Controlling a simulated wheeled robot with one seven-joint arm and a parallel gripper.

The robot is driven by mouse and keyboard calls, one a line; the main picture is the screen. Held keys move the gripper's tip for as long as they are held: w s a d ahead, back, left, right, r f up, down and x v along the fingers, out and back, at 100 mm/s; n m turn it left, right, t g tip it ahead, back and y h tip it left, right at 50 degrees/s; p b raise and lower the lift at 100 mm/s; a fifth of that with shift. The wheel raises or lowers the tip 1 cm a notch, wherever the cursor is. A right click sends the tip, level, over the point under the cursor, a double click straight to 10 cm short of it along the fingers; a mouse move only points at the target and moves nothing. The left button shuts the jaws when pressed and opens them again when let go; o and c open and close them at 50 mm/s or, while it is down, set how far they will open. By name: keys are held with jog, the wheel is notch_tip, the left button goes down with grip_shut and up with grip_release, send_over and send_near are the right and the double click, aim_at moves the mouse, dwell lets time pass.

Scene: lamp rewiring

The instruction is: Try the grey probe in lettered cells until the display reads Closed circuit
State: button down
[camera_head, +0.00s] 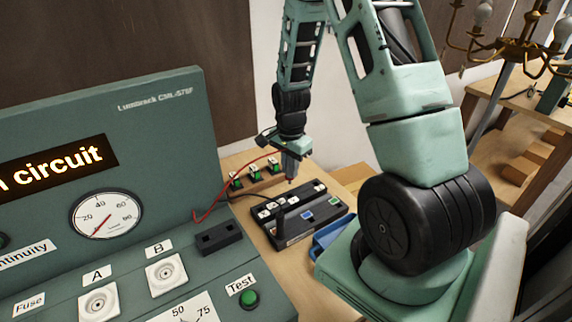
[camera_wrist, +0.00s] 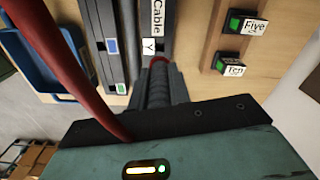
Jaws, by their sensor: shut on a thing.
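My gripper (camera_head: 291,165) hangs above the far edge of a black box with labelled cells (camera_head: 297,214). It is shut on what appears to be the grey probe, largely hidden by the jaws; a red cable (camera_head: 240,172) runs to it from the console. In the wrist view the dark ridged fingers (camera_wrist: 158,88) point toward a strip labelled "Cable" and "Y" (camera_wrist: 149,45); I cannot tell if the tip touches a cell. The display (camera_head: 55,165) is cut off at left; "n circuit" is readable.
The green console (camera_head: 150,115) has a gauge (camera_head: 106,215), sockets A and B, and a Test button (camera_head: 249,299). A wooden rack (camera_head: 258,181) with green-marked blocks stands behind the box; "Five" and "Ten" read in the wrist view. A blue tray (camera_head: 325,238) lies right of the box.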

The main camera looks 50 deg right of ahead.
aim_at(290, 183)
jog(key=shift+f, duration=0.1)
jog(key=shift+f+b, duration=2.5)
jog(key=shift+f, duration=0.55)
jog(key=shift+f, duration=0.5)
jog(key=c, duration=1.2)
grip_release()
jog(key=shift+c, duration=0.2)
notch_tip(290, 183, up, 17)
jog(key=shift+r+b, duration=0.2)
jog(key=shift+b, duration=0.85)
